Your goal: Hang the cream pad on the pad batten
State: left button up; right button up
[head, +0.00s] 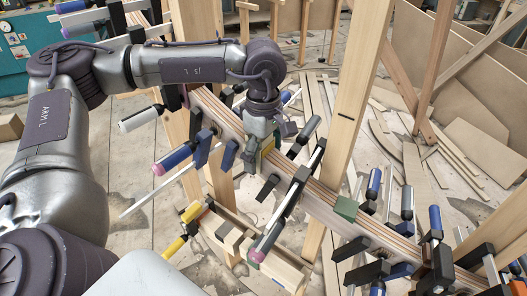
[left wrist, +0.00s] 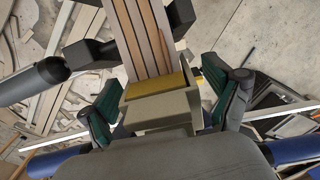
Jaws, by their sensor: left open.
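The cream pad (left wrist: 162,108), a cream block with a yellow face, sits at the laminated curved stringer (left wrist: 146,40) in the left wrist view. In the head view a small yellowish part of it (head: 268,146) shows below my left wrist. My left gripper (left wrist: 168,100) is open, its green-lined fingers on either side of the pad with gaps visible. In the head view the gripper (head: 267,155) is over the stringer (head: 320,196). A low wooden rail (head: 285,268) at the lower middle, perhaps the pad batten, carries several blocks. My right gripper is out of view.
Several clamps (head: 285,205) with blue, white and pink-tipped handles crowd the stringer. A green block (head: 346,208) sits on its edge. A tall wooden post (head: 350,90) rises just right of my left gripper. A yellow-handled clamp (head: 185,232) is at the rail's left end.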

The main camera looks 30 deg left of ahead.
pick_arm(q)
jog(key=shift+f, duration=0.2)
jog(key=shift+c, duration=0.2)
jog(key=c, duration=1.2)
jog(key=shift+r+p, duration=2.5)
jog(key=shift+r, duration=1.85)
jog(key=shift+c, duration=0.6)
